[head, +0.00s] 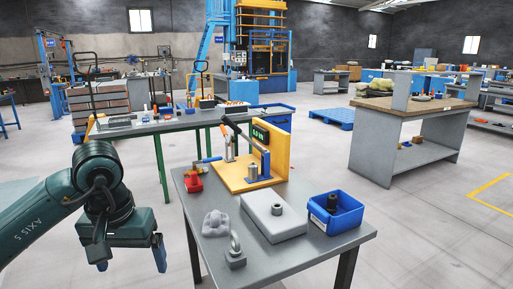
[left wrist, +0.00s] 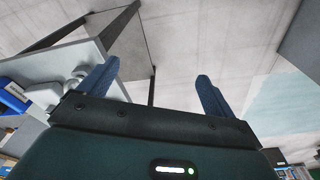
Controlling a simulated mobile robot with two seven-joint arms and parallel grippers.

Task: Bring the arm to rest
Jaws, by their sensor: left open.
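My left gripper (head: 131,258) hangs at the end of my dark green left arm (head: 45,212), left of the grey worktable (head: 205,258) and clear of it. Its two blue fingers point down. In the left wrist view my left gripper (left wrist: 158,88) is open, with its fingers wide apart and only floor between them. The table's edge and a leg show behind the left finger there. My right gripper is in neither view.
The worktable holds an orange-yellow stand with a lever (head: 268,155), a grey block (head: 273,222), a blue bin (head: 345,218), a red-based tool (head: 193,183), a grey lumpy piece (head: 215,223) and a small metal part (head: 235,255). Open floor lies left of the table.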

